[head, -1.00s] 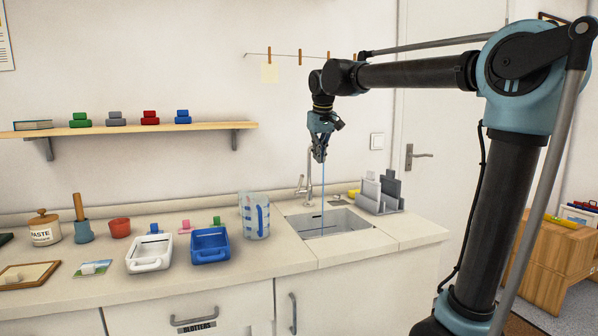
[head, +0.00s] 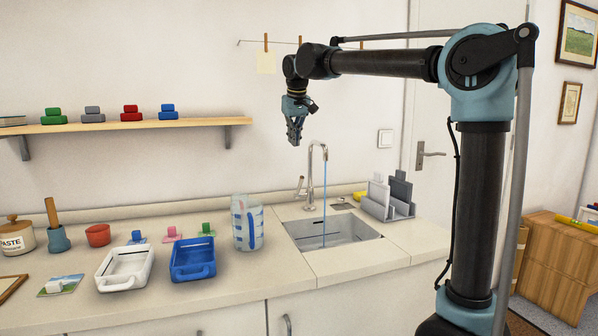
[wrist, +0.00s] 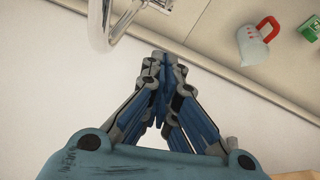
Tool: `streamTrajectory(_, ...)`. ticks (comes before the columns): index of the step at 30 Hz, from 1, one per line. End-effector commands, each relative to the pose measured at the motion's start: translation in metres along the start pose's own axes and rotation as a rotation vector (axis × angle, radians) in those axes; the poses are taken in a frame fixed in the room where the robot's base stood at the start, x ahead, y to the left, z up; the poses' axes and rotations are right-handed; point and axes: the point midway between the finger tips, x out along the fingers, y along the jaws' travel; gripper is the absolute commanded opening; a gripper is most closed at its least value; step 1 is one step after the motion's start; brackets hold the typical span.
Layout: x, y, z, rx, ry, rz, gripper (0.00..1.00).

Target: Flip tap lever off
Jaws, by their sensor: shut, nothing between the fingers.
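The chrome tap (head: 311,170) stands behind the sink, and a blue stream of water (head: 324,215) runs from its spout into the basin. Its small lever (head: 301,187) sticks out on the left side of the tap body, tilted upward. My gripper (head: 294,140) is shut and empty, pointing down, above and left of the spout in the picture and apart from it. In the wrist view my gripper's fingers (wrist: 160,125) are together, and part of the chrome tap (wrist: 103,22) shows at the top left. The lever is not clear there.
Blue (head: 193,262) and white (head: 125,268) trays are farther left. A grey rack (head: 388,205) stands to the right. A shelf (head: 140,125) with colored blocks hangs on the wall.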

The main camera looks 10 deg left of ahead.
Motion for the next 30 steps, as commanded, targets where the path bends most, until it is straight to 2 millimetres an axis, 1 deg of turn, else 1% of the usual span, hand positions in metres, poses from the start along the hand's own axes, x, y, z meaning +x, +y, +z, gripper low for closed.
streamTrajectory(5, 0.003, 0.0, 0.0, 0.001, 0.0, 0.0, 0.0)
streamTrajectory(8, 0.012, 0.0, 0.0, 0.001, 0.0, 0.0, 0.0)
streamTrajectory(11, 0.026, 0.0, 0.0, 0.001, 0.0, 0.0, 0.0)
streamTrajectory(24, 0.102, 0.0, 0.0, 0.001, 0.0, 0.0, 0.0)
streamTrajectory(27, 0.104, 0.001, 0.017, 0.0, 0.0, 0.0, 0.0)
streamTrajectory(30, 0.107, 0.0, 0.027, 0.0, 0.0, 0.0, 0.0)
